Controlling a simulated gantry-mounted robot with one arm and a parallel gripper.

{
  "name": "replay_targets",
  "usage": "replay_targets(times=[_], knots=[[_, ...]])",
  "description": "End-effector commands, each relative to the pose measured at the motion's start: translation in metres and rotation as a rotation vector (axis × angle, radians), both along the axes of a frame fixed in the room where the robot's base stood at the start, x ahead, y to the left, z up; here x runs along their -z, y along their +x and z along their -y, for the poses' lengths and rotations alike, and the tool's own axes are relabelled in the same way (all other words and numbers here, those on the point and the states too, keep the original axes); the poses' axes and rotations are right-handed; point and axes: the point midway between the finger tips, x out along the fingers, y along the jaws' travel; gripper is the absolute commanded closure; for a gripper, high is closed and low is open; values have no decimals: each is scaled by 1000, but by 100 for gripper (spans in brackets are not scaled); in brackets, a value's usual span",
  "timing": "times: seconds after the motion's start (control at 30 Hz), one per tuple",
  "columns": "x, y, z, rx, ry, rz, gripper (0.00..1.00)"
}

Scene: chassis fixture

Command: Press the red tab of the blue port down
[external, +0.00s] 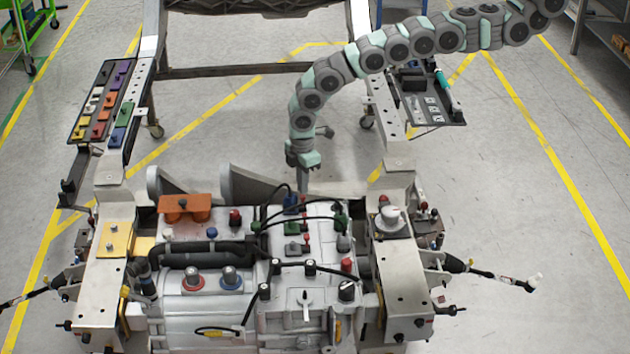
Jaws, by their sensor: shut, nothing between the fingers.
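The blue port (291,204) sits on top of the grey chassis unit, toward its back edge, with a black cable running to it. A small red tab (305,207) shows beside it on the right; its exact height is too small to tell. My gripper (303,188) points down just behind and above the blue port, its narrow fingers together and empty. I cannot tell whether its tip touches the port or the tab.
Black cables (272,215) arch close to the left. Open floor lies behind.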

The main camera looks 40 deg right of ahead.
Motion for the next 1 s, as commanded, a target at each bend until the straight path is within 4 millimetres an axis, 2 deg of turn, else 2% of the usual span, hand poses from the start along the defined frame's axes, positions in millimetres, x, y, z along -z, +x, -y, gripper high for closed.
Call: replay_targets(times=[1.0], knots=[[21, 0, -1, 0, 1, 0, 100]])
